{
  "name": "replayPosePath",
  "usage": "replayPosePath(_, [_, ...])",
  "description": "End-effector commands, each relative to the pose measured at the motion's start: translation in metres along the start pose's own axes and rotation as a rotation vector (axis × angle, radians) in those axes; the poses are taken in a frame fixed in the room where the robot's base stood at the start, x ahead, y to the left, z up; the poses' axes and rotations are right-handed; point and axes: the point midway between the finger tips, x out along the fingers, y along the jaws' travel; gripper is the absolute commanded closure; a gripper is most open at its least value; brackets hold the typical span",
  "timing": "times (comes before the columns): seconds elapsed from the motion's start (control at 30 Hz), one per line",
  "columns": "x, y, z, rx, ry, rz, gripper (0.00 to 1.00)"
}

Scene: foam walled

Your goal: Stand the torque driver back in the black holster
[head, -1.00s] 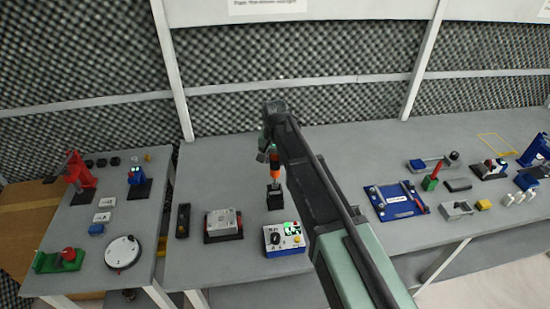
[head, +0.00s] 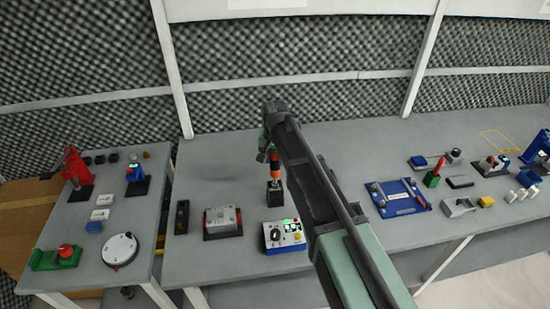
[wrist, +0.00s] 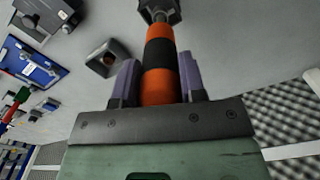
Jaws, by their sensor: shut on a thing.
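The torque driver (head: 274,165), orange with a black band, hangs nose down in my gripper (head: 268,151). In the wrist view my gripper (wrist: 158,85) has its purple fingers shut on either side of the driver's orange and black handle (wrist: 160,55). The driver's dark nose end reaches the top edge of that view. The black holster (head: 275,195) stands on the middle table, below the driver in the head view. In the wrist view a dark square socket, apparently the holster (wrist: 108,57), opens to the left of the driver, apart from it. The exact height gap is unclear.
A control box (head: 283,236) with a green display stands just in front of the holster. A grey block on a dark base (head: 222,222) is to the left. A blue fixture (head: 398,197) lies to the right. The foam wall (head: 300,105) rises behind the tables.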

Motion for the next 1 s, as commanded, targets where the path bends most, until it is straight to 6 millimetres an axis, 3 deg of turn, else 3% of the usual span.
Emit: replayPosePath(1.0, [0.027,0.000,0.000,0.000,0.000,0.000,0.89])
